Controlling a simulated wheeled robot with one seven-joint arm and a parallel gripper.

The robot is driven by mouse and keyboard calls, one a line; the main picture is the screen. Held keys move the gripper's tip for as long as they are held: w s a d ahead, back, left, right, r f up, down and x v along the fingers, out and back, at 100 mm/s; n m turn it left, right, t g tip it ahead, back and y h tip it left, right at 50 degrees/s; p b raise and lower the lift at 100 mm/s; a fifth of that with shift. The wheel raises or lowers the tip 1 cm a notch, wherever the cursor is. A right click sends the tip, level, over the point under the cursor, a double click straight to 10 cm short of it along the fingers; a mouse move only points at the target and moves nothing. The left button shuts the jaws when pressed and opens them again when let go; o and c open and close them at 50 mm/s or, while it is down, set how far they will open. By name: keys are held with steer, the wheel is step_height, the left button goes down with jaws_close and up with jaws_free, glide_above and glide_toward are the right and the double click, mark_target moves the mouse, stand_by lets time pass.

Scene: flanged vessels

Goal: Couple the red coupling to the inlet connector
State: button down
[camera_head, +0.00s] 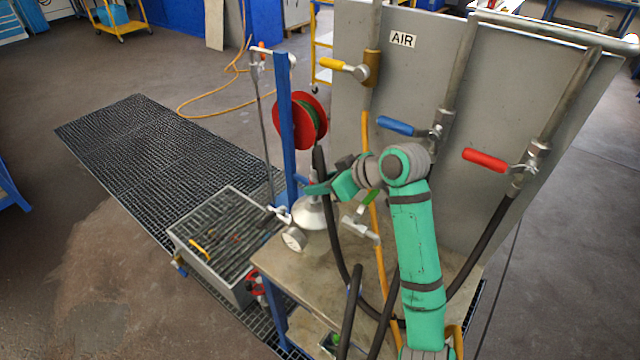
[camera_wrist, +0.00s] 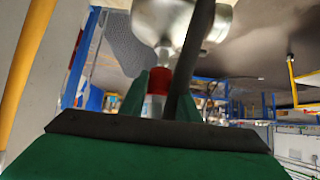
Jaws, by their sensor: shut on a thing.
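The red coupling (camera_wrist: 157,82) shows as a red band between my gripper's green fingers in the wrist view. My gripper (camera_head: 319,187) is shut on it; its fingers also show in the wrist view (camera_wrist: 160,98). A black hose (camera_wrist: 195,45) passes close in front and partly covers it. The silver vessel (camera_head: 311,213) stands just below my gripper on the bench; its rounded metal (camera_wrist: 170,15) lies just past the coupling in the wrist view. I cannot make out the inlet connector separately, nor tell whether the coupling touches it. The coupling is hidden in the head view.
The bench (camera_head: 290,262) carries a pressure gauge (camera_head: 294,239) and hanging black hoses (camera_head: 350,310). A grey panel (camera_head: 465,120) with yellow, blue and red valve handles stands behind. A blue post (camera_head: 285,130) with a red reel (camera_head: 290,115) stands left. A grated bin (camera_head: 225,235) is beside the bench.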

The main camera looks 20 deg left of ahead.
mark_target(315, 199)
steer(key=shift+f, duration=0.1)
steer(key=shift+w+f, duration=0.1)
steer(key=shift+f, duration=0.25)
steer(key=shift+f, duration=0.3)
steer(key=shift+a+f, duration=0.1)
steer(key=shift+f, duration=0.25)
steer(key=shift+d+f, duration=0.3)
steer(key=shift+f, duration=0.35)
steer(key=c, duration=1.3)
jaws_free()
steer(key=shift+d, duration=0.1)
steer(key=shift+o, duration=0.2)
steer(key=shift+a, duration=0.25)
